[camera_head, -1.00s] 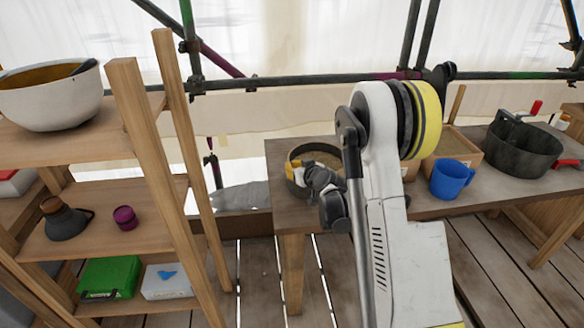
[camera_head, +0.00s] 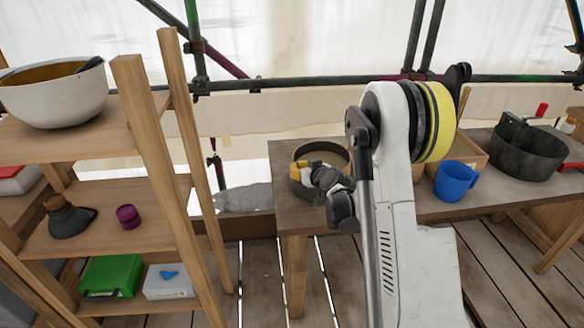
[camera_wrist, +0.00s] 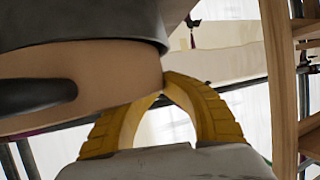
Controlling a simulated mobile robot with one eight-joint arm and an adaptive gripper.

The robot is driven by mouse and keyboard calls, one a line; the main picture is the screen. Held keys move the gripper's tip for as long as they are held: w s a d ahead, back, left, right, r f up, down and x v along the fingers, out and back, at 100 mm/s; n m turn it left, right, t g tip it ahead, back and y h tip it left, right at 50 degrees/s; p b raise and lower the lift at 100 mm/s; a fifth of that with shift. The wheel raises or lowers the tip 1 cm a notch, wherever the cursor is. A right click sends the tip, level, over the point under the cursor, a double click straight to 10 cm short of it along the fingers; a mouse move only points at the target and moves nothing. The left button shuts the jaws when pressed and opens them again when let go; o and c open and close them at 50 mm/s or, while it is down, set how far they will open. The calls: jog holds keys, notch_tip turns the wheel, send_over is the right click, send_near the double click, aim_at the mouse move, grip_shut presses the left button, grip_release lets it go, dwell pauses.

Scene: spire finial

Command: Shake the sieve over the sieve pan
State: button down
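A round, dark-rimmed vessel with a pale tan inside (camera_head: 328,149), apparently the sieve, is at the left end of the worktable in the head view. My gripper (camera_head: 297,171) is at its front left side. In the wrist view the hoop (camera_wrist: 105,75) is tan with a dark band, close to the camera. My yellow fingers (camera_wrist: 163,82) converge at its edge and appear shut on it. Whether a pan lies under it is hidden. A large dark round pan (camera_head: 528,158), possibly the sieve pan, stands at the table's right with a dark tool at its rim.
A blue mug (camera_head: 455,182) stands on the table (camera_head: 283,207) right of my arm, before a wooden box (camera_head: 474,150). A wooden shelf rack (camera_head: 150,150) at left holds a white bowl (camera_head: 55,97), a dark flask and boxes. Scaffold poles cross behind.

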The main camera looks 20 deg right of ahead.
jog(key=shift+w+a+f, duration=0.1)
jog(key=shift+w+a, duration=0.1)
jog(key=shift+a, duration=0.45)
jog(key=shift+w+a, duration=0.2)
jog(key=shift+a, duration=0.4)
